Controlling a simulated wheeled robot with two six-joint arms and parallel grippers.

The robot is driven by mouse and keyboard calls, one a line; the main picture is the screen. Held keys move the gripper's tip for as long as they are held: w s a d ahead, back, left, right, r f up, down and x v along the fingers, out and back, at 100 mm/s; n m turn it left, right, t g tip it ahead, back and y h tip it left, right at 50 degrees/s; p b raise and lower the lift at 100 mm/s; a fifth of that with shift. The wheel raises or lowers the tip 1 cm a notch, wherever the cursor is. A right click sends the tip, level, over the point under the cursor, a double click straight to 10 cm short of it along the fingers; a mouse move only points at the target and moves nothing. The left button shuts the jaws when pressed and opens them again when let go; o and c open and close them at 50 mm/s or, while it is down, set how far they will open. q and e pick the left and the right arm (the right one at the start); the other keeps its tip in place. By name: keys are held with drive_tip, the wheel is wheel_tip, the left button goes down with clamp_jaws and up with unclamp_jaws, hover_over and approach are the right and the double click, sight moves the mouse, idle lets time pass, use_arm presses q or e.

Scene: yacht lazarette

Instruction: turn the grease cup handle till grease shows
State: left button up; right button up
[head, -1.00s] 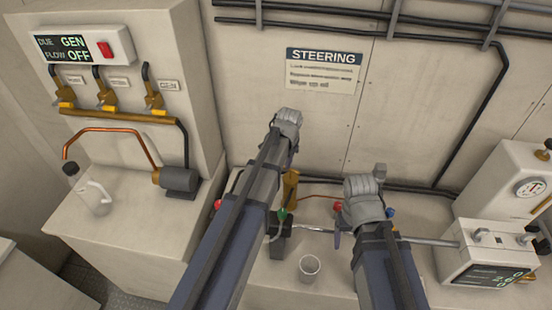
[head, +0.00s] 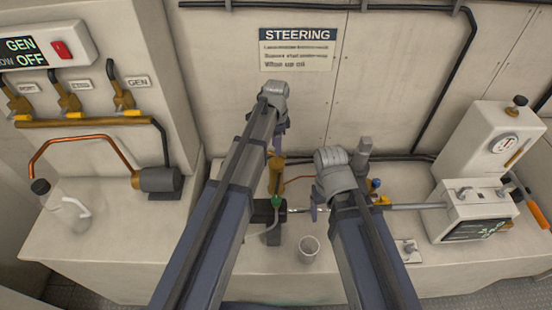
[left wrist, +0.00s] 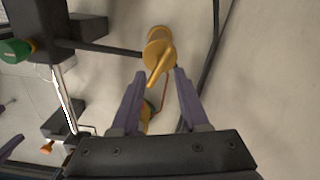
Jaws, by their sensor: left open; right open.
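The brass grease cup (head: 276,176) stands upright behind the black steering fitting with the green knob (head: 277,201). In the left wrist view, the cup's round brass top and bar handle (left wrist: 160,66) show. My left gripper (head: 280,138) is above the cup, fingers pointing down. In the left wrist view it is open (left wrist: 159,76), with the handle between or just beyond its fingertips; contact cannot be told. My right gripper (head: 316,206) is open and appears empty, near the steel rod (head: 408,207). No grease can be made out.
A white cup (head: 309,249) stands on the bench in front of the fitting. A jug (head: 66,210) and pump (head: 160,180) are at left. Bare bench lies around the jug.

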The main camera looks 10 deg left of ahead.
sight(276, 159)
use_arm(q)
wheel_tip(276, 159, down, 6)
drive_tip(key=b, duration=0.5)
drive_tip(key=shift+r, duration=0.1)
clamp_jaws()
